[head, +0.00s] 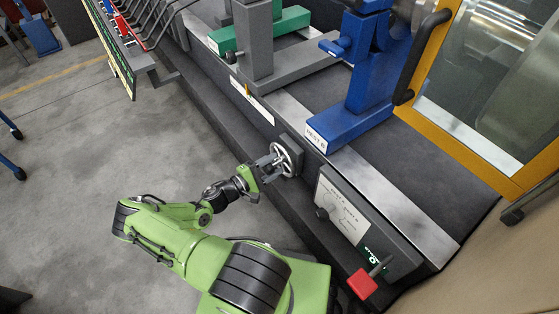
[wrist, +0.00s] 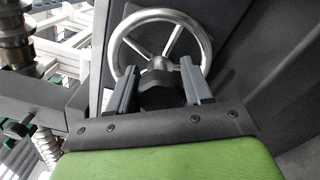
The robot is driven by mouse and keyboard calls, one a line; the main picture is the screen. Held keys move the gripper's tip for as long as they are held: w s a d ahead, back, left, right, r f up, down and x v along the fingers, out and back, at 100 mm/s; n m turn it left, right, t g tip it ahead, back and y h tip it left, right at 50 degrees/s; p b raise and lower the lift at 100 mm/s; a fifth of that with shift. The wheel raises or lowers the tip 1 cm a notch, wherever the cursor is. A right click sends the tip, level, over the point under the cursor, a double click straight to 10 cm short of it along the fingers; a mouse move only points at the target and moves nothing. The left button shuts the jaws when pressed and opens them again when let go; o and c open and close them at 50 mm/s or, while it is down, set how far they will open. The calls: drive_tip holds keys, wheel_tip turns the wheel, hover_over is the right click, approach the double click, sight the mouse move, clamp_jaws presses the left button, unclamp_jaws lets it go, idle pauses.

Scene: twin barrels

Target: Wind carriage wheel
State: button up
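The carriage wheel (head: 287,158) is a small silver spoked handwheel on a dark square plate on the machine's front face. In the wrist view the wheel (wrist: 122,52) fills the upper middle, with its rim and spokes showing beyond my fingers. My gripper (head: 272,161) is right at the wheel in the head view. In the wrist view my gripper (wrist: 158,82) has its two grey fingers apart, with a dark rounded part between them in front of the hub. I cannot tell whether the fingers touch the wheel.
A blue rest (head: 350,115) and a yellow-framed door (head: 470,90) stand above. The grey floor (head: 90,140) at left is mostly clear.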

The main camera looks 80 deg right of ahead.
drive_tip(key=shift+o, duration=1.4)
drive_tip(key=shift+b+v, duration=0.5)
drive_tip(key=shift+v, duration=3.05)
